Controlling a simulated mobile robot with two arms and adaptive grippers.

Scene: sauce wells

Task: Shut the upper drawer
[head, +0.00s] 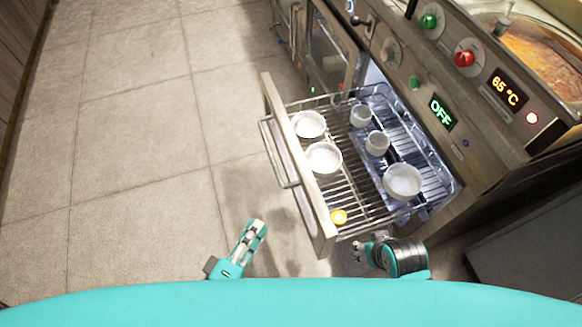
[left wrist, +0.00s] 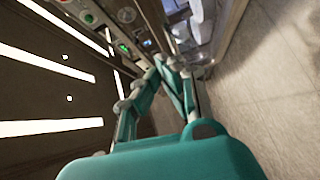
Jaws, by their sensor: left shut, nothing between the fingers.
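The drawer (head: 292,158) is pulled well out of the steel unit in the head view. It has a pale front panel, a bar handle (head: 270,150) and a wire basket holding several white bowls and cups. Whether it is the upper one of several cannot be told. My left gripper (head: 258,226) is shut and empty, on the floor side of the drawer, below and left of its front panel, apart from it in the picture. Its fingers (left wrist: 168,62) also show in the left wrist view. My right gripper (head: 359,251) is near the drawer's lower end; its fingers are too small to read.
The unit's panel carries knobs, an "OFF" display (head: 442,113) and a "65 °C" display (head: 508,87). A pan of orange sauce (head: 545,55) is at upper right. Tiled floor (head: 130,150) at left is clear.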

